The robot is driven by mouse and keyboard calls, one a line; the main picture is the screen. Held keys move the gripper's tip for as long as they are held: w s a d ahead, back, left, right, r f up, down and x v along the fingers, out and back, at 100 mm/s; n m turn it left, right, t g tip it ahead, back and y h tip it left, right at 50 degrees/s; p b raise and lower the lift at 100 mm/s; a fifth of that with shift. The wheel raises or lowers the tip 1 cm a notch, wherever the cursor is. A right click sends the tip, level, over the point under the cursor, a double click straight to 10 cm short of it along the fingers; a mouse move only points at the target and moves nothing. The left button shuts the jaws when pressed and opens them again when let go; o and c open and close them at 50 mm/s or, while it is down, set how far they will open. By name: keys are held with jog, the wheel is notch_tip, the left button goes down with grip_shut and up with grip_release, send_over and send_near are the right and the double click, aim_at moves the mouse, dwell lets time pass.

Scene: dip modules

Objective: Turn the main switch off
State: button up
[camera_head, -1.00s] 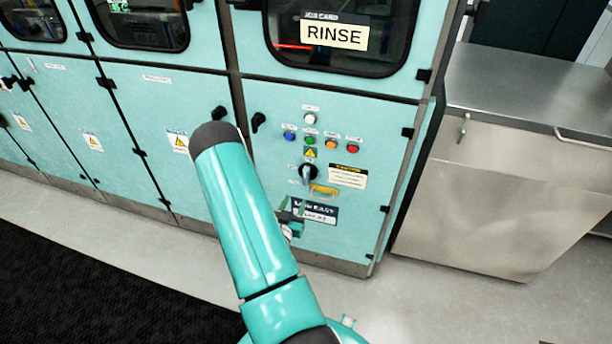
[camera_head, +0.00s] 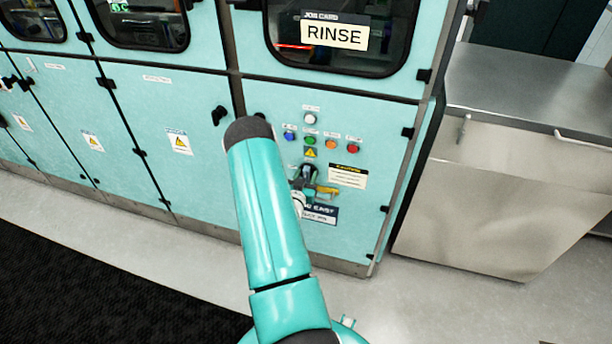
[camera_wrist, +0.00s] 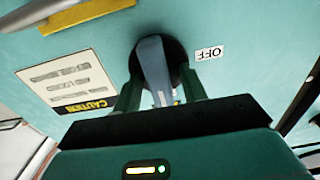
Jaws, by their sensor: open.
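The main switch (camera_wrist: 154,68) is a black round rotary switch with a grey-blue handle on the teal cabinet panel. In the wrist view its handle points down between the two green fingers of my gripper (camera_wrist: 158,97). The fingers stand on either side of the handle and are apart. I cannot tell whether either finger touches it. An OFF label (camera_wrist: 209,53) is beside the switch, upside down in this view. In the head view my gripper (camera_head: 304,182) is in front of the switch and mostly hides it.
A yellow handle or bar (camera_head: 326,190) is close to the switch. A caution label (camera_head: 347,176) is to its right. Several coloured buttons, including a red one (camera_head: 353,149), sit above. A steel counter (camera_head: 500,190) stands to the right of the cabinet.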

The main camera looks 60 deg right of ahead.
grip_shut()
jog(key=shift+n, duration=0.4)
jog(key=n, duration=0.3)
jog(key=shift+w+n, duration=0.25)
jog(key=shift+n, duration=0.05)
jog(key=n, duration=0.5)
jog(key=shift+w+a+f, duration=0.1)
jog(key=shift+w, duration=0.05)
jog(key=n, duration=0.4)
jog(key=shift+f+n, duration=0.15)
jog(key=shift+n, duration=0.25)
jog(key=shift+f+n, duration=0.1)
jog(key=shift+n, duration=1.8)
